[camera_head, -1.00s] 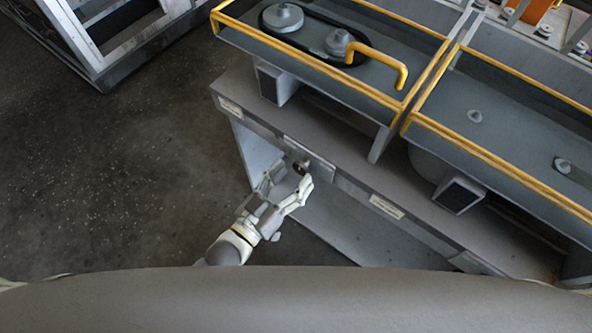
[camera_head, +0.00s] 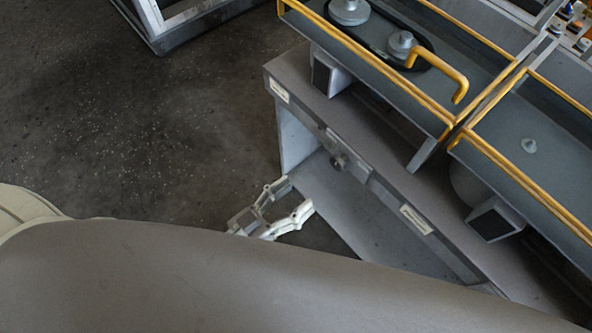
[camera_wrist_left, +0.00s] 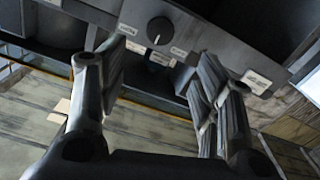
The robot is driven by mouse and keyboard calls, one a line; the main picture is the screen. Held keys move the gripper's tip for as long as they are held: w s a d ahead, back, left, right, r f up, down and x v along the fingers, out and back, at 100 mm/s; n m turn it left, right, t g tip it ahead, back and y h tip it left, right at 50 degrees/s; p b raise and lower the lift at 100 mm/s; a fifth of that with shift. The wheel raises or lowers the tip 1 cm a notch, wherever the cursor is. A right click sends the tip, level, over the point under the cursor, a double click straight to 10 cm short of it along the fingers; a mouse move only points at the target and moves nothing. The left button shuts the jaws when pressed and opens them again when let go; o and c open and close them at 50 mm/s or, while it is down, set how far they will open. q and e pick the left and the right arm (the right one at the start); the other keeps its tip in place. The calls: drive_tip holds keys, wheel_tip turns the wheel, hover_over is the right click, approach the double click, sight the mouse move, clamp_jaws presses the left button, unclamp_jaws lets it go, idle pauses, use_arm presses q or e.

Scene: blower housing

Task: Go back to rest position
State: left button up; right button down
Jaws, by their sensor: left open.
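My left gripper (camera_head: 296,198) is open and empty in the head view, low beside the front of the grey blower housing (camera_head: 385,185). Its fingers point up and right towards the housing, and a large grey surface in front hides most of the arm. A dark round knob (camera_head: 338,162) on the housing's front panel is a little beyond the fingertips, apart from them. In the left wrist view the open fingers (camera_wrist_left: 160,85) frame empty space, with the knob (camera_wrist_left: 159,30) above and between them. My right gripper is not in view.
Yellow-edged trays (camera_head: 440,95) sit on top of the housing, one with a belt and pulleys (camera_head: 400,44) and a yellow handle (camera_head: 440,72). A metal frame (camera_head: 185,20) stands at the upper left. The dark floor (camera_head: 140,130) at left is clear.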

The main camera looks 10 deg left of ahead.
use_arm(q)
drive_tip(key=shift+f, duration=0.1)
drive_tip(key=s+a+f+g+y, duration=0.15)
drive_tip(key=a+f, duration=0.25)
drive_tip(key=f, duration=0.5)
drive_tip(key=a+f+n+g+y, duration=0.1)
drive_tip(key=a+f+g+y, duration=0.2)
drive_tip(key=f, duration=0.7)
drive_tip(key=s+a+f+g+y, duration=0.1)
drive_tip(key=a+f+y, duration=0.25)
drive_tip(key=f, duration=0.55)
drive_tip(key=s+a+f+g+y, duration=0.1)
drive_tip(key=s+f+g, duration=0.3)
drive_tip(key=s+f, duration=0.4)
drive_tip(key=s+a+f+n+g+y, duration=0.1)
drive_tip(key=s+a+f+g, duration=0.3)
drive_tip(key=s+f, duration=0.4)
drive_tip(key=s, duration=0.5)
drive_tip(key=shift+a+y, duration=0.3)
drive_tip(key=shift+w, duration=0.1)
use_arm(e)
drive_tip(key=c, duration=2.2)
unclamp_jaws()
